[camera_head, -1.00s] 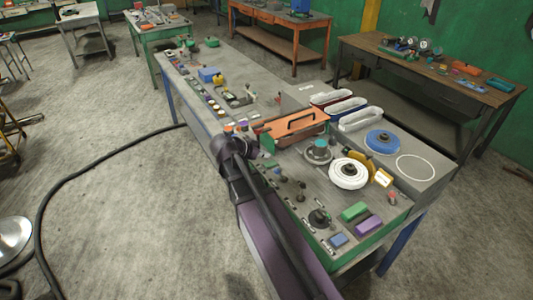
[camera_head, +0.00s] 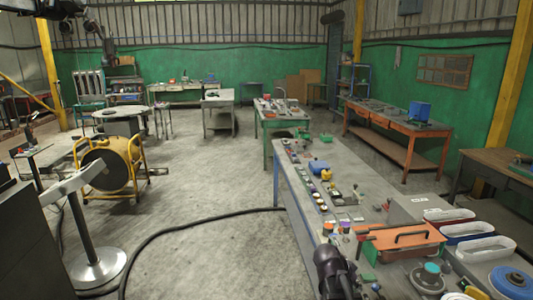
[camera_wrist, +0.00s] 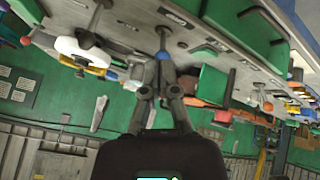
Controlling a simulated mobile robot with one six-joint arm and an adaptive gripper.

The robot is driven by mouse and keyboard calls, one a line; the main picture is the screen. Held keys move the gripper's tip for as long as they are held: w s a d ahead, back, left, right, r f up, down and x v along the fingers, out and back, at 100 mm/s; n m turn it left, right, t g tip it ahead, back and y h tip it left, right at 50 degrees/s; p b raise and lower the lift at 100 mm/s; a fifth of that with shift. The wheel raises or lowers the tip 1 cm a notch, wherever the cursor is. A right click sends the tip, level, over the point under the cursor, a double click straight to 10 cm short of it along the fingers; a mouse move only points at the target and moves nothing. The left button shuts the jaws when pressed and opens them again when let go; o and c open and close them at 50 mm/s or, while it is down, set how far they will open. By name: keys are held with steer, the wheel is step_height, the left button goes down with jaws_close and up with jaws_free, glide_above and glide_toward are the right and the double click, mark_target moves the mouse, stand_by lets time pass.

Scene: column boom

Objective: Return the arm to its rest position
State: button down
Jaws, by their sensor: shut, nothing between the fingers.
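My gripper (camera_wrist: 158,72) shows in the wrist view with its two fingers together, shut and empty. The wrist picture is upside down, with the workbench along its top. In that view, a blue-topped knob (camera_wrist: 162,36) on a stem appears just beyond the fingertips; I cannot tell the gap. In the head view, my dark arm (camera_head: 335,270) shows at the bottom, beside the near end of the long workbench (camera_head: 292,178). The gripper's fingers cannot be made out there.
An orange tray with a handle (camera_head: 385,238), open white-lined bins (camera_head: 470,233) and a blue disc (camera_head: 514,282) crowd the bench's near end. A black cable (camera_head: 190,228) crosses the floor. A yellow-framed reel (camera_head: 108,166) stands left. The middle floor is clear.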

steer(key=s+a+f+n+g+y+b, duration=0.1)
steer(key=s+a+f+n+y+b, duration=0.1)
steer(key=s+a+f+n+y, duration=0.4)
steer(key=s+a+n+y, duration=0.1)
steer(key=s+a+n, duration=0.1)
steer(key=a+n, duration=0.2)
steer(key=shift+s+a+f, duration=0.35)
steer(key=shift+a, duration=0.15)
